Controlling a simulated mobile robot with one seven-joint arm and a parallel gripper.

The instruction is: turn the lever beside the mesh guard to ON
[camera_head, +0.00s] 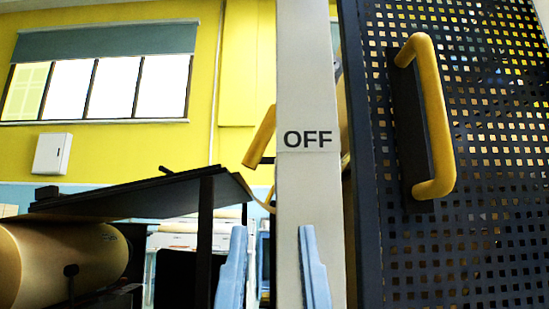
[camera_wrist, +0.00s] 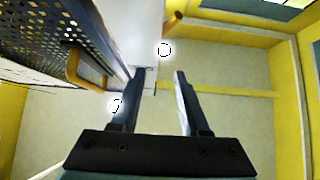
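The mesh guard (camera_head: 480,225) fills the right of the head view, a dark perforated panel with a fixed yellow handle (camera_head: 436,115). A pale post (camera_head: 311,200) marked OFF stands just left of it. A yellow lever (camera_head: 262,138) shows at the post's left side, slanting down to the left, its root hidden by the post. In the wrist view the lever (camera_wrist: 173,19) sticks out from the upper right of the post (camera_wrist: 140,30). My gripper (camera_head: 272,228) is low in front of the post, below the lever. In the wrist view my gripper (camera_wrist: 160,71) is open and empty.
Left of the post are a dark sloping panel (camera_head: 150,195) and a large brown paper roll (camera_head: 60,265). The yellow handle (camera_wrist: 80,70) and mesh guard (camera_wrist: 55,30) lie at the wrist view's left. Open room shows right of the lever there.

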